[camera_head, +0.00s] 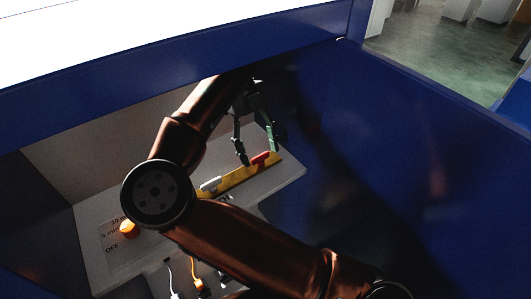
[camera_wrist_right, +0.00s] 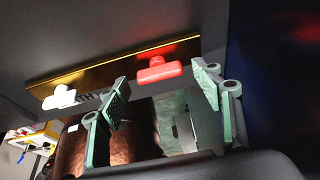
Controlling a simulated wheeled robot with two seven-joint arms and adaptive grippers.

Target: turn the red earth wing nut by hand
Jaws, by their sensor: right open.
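The red wing nut (camera_head: 260,158) sits at the right end of a yellow bar (camera_head: 235,180) on a grey panel inside the blue rack. In the right wrist view the red wing nut (camera_wrist_right: 158,71) has a flat wide handle lying nearly along the brass-coloured bar (camera_wrist_right: 100,68). A white wing nut (camera_head: 210,184) is further left on the bar; it also shows in the right wrist view (camera_wrist_right: 60,98). My right gripper (camera_head: 259,156) is open, with its fingers to either side of the red wing nut. I cannot tell whether they touch it. My left gripper is not in view.
An orange knob (camera_head: 129,229) with printed labels is at the panel's left. Several cables (camera_head: 199,284) hang below the panel. The blue side wall (camera_head: 390,150) stands close to the right of my gripper. My right arm covers the panel's middle.

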